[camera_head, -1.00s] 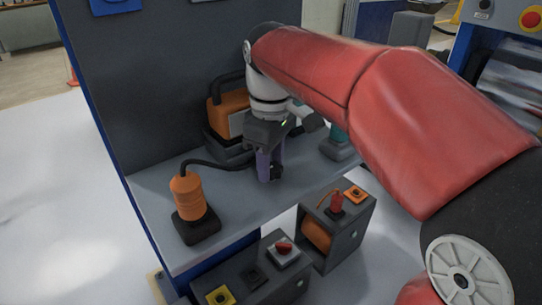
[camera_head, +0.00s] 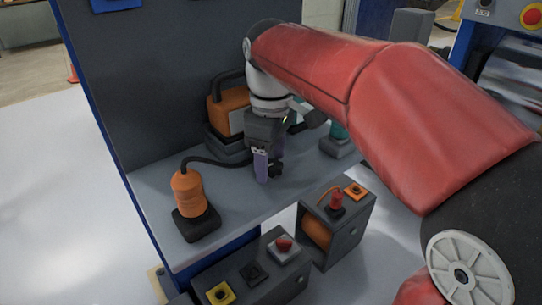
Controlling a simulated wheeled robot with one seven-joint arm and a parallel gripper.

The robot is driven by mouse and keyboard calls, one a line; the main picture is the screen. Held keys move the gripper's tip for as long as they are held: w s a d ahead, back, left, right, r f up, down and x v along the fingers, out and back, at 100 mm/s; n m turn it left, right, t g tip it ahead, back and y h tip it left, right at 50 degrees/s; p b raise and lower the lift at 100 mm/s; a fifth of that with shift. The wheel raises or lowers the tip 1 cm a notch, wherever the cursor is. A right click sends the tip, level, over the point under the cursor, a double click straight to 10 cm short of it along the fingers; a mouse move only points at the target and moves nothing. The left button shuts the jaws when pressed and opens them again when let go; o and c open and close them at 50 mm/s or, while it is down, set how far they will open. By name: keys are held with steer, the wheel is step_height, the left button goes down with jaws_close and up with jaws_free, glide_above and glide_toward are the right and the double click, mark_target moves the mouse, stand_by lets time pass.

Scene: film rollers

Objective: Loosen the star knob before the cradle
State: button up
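My gripper (camera_head: 268,172) points down over the grey shelf, with purple fingers. A small dark shape (camera_head: 277,169), which may be the star knob, shows at the fingertips on the right. The fingers partly hide it, so I cannot tell whether they touch it or how wide they are apart. Behind the gripper, an orange device (camera_head: 229,111) with a black handle sits on a dark base (camera_head: 228,146), possibly the cradle. My gripper is in front of and to the right of it.
An orange cylinder (camera_head: 188,190) with a dark square base and black cable stands at the shelf's left. A teal-topped tool (camera_head: 338,142) stands at right, near my red arm. Dark control boxes (camera_head: 336,234) stand in front. The grey shelf (camera_head: 250,208) is bare in front.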

mark_target(271, 164)
step_height(271, 164, up, 8)
steer(key=shift+f, duration=0.1)
stand_by(0.4)
steer(key=s+d+f+m+t, duration=0.5)
steer(key=s+d+f+m, duration=0.7)
steer(key=s+f, duration=0.2)
steer(key=shift+s+d+f+m+t, duration=0.2)
steer(key=shift+f+m+t, duration=0.1)
steer(key=shift+f, duration=0.5)
